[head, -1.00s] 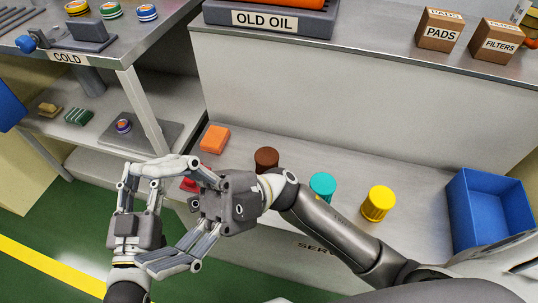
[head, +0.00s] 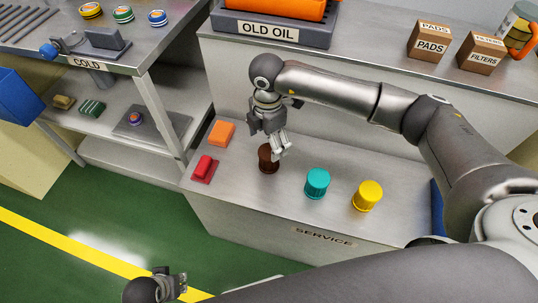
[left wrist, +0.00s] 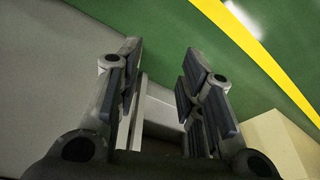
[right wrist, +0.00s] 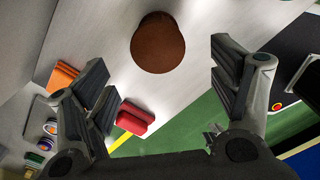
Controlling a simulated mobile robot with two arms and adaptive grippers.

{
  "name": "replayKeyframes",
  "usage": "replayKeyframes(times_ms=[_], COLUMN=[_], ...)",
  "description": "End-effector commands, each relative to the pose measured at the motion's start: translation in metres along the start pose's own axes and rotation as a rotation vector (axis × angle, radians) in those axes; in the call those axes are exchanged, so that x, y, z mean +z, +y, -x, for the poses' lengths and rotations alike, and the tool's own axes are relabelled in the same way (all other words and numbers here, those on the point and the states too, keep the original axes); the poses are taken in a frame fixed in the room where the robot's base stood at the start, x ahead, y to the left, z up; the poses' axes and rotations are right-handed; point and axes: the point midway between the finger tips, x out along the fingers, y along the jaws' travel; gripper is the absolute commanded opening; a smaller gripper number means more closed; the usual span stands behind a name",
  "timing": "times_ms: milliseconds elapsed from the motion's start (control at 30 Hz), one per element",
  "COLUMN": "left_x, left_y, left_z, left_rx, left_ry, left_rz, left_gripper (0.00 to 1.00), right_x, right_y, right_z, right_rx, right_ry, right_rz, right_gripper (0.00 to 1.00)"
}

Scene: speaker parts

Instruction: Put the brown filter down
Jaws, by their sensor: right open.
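The brown filter (head: 268,160) stands upright on the grey service bench (head: 235,215), between the orange block and the teal filter. My right gripper (head: 279,150) is over it in the head view, partly covering its top. In the right wrist view the filter (right wrist: 158,45) shows between and beyond the spread fingers, and I see no finger closed on it. My left gripper (head: 180,285) is low at the left, above the green floor, away from the bench. In the left wrist view its fingers (left wrist: 163,65) are apart with nothing held between them.
A teal filter (head: 317,183) and a yellow filter (head: 367,196) stand to the right on the bench. An orange block (head: 222,133) and a red part (head: 204,168) lie to the left. Behind is a higher counter with the OLD OIL tray (head: 270,32).

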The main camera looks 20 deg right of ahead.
Motion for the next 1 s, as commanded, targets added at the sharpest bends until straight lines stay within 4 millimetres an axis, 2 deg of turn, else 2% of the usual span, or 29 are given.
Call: replayKeyframes(times_ms=[33, 100, 367, 633, 767, 1000], left_x=[-0.002, -0.004, -0.008, -0.016, -0.017, -0.017], left_y=[0.000, -0.001, -0.001, -0.003, -0.003, -0.003], left_z=[0.003, 0.009, 0.022, 0.050, 0.057, 0.059], left_rx=[-0.001, -0.001, -0.002, -0.005, -0.005, -0.005], left_ry=[0.005, 0.009, 0.015, 0.033, 0.035, 0.035], left_rz=[0.000, 0.001, 0.002, 0.004, 0.005, 0.005], left_gripper=[0.35, 0.35, 0.35, 0.35, 0.35, 0.35], right_x=[-0.001, -0.002, -0.001, 0.003, 0.003, 0.003], right_y=[-0.001, -0.001, 0.000, 0.002, 0.002, 0.002], right_z=[-0.012, -0.022, -0.043, -0.080, -0.088, -0.088], right_rx=[-0.004, -0.003, -0.001, -0.001, 0.000, 0.001], right_ry=[0.003, 0.004, 0.006, 0.007, 0.006, 0.007], right_rz=[0.001, 0.003, 0.004, 0.005, 0.005, 0.006], right_gripper=[0.81, 0.81, 0.81, 0.81, 0.81, 0.80])
